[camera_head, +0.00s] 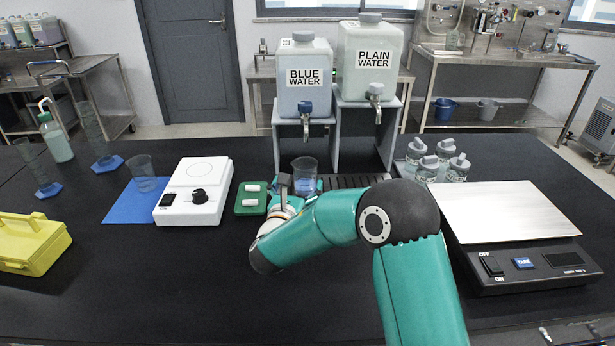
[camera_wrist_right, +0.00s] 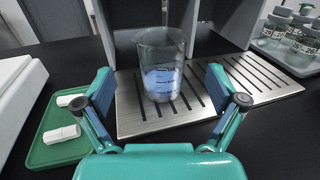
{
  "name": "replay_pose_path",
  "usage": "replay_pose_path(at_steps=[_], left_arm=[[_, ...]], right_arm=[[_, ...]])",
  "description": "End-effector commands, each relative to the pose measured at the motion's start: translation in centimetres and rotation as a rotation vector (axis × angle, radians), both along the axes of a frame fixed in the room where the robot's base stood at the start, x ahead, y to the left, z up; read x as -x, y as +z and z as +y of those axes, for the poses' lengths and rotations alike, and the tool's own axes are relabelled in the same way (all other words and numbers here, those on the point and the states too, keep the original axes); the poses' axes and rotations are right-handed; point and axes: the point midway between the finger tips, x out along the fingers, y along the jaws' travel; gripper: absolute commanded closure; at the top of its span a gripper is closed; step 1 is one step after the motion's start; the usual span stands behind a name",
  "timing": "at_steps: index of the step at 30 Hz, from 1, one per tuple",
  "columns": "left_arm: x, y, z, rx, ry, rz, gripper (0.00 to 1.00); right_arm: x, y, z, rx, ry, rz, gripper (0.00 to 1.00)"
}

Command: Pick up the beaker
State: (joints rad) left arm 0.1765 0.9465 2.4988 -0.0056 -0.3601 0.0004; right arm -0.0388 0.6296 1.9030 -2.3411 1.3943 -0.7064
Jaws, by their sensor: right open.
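I see no contact between the fingers and the glass. In the head view the beaker (camera_head: 305,176) stands below the blue water tap, just beyond my right gripper (camera_head: 290,190). Another beaker (camera_head: 144,174) stands on a blue mat (camera_head: 135,205) at the left. My left gripper is not in view.
The blue water tank (camera_head: 304,75) and plain water tank (camera_head: 369,60) stand on raised stands behind the tray. A green tray (camera_head: 239,207) with white stir bars lies to the left, beside a white stirrer (camera_head: 207,172). Lidded jars (camera_head: 428,168) and a scale (camera_head: 515,212) are at right.

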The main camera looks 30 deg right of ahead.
Motion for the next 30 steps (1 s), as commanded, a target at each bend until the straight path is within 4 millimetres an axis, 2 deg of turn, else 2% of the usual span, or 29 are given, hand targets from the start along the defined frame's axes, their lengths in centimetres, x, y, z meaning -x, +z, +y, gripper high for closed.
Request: replay_pose_path(at_steps=[8,18,27,30], left_arm=[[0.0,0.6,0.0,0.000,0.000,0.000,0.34],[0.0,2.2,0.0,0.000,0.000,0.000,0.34],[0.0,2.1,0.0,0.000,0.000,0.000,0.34],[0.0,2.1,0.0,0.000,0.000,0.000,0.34]], right_arm=[[-1.3,0.0,-1.5,0.001,0.000,0.001,0.05],[-4.0,-0.4,-4.8,0.000,0.000,0.000,0.05],[-4.4,-0.5,-5.2,0.001,0.001,-0.001,0.05],[-4.4,-0.5,-5.2,0.001,0.001,-0.001,0.22]])
